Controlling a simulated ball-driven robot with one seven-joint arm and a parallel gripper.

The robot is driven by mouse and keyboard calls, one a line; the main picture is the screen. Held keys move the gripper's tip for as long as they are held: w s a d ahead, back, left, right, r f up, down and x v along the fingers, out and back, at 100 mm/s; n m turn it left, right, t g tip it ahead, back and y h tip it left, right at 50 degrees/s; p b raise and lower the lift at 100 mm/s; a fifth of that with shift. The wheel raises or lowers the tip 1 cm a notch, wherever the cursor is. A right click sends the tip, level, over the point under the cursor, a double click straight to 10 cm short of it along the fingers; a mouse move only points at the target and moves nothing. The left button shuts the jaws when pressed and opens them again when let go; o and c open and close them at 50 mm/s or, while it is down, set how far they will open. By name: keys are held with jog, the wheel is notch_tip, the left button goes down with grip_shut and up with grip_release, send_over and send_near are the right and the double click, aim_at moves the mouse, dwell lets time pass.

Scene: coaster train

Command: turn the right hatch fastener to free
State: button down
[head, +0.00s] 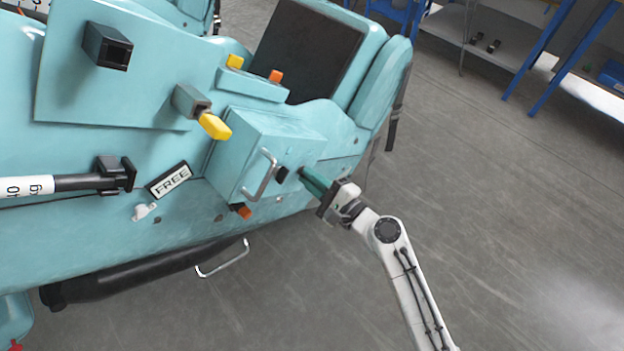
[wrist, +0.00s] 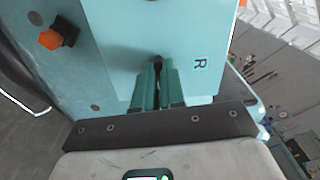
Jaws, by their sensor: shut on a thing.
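My gripper (head: 303,173) reaches from the right to the end of the light-blue hatch box (head: 238,145). In the wrist view my gripper's green fingers (wrist: 157,72) are shut on a small dark fastener (wrist: 157,61), mostly hidden between them. A letter R stands on the panel (wrist: 220,80) just right of the fingers. The fastener's turn angle cannot be made out. A silver handle (head: 261,174) is on the box, with a small dark block (head: 282,174) beside it. A FREE label (head: 168,180) is on the body to the left.
An orange knob (head: 240,211) sits below the box; it also shows in the wrist view (wrist: 58,33). A yellow-tipped lever (head: 213,124) stands out above the box. A metal handle (head: 222,261) hangs below the body. The grey floor (head: 500,200) at right is clear.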

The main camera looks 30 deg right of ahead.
jog(key=shift+f+n+b, duration=0.15)
jog(key=shift+n+b, duration=2.05)
jog(key=shift+n, duration=0.55)
jog(key=shift+f+n+b, duration=0.2)
jog(key=shift+n+b, duration=2.05)
jog(key=shift+n, duration=0.55)
jog(key=shift+f+n+b, duration=0.15)
jog(key=shift+n+b, duration=2.05)
jog(key=shift+n, duration=0.55)
jog(key=c, duration=1.2)
grip_release()
jog(key=shift+r, duration=0.1)
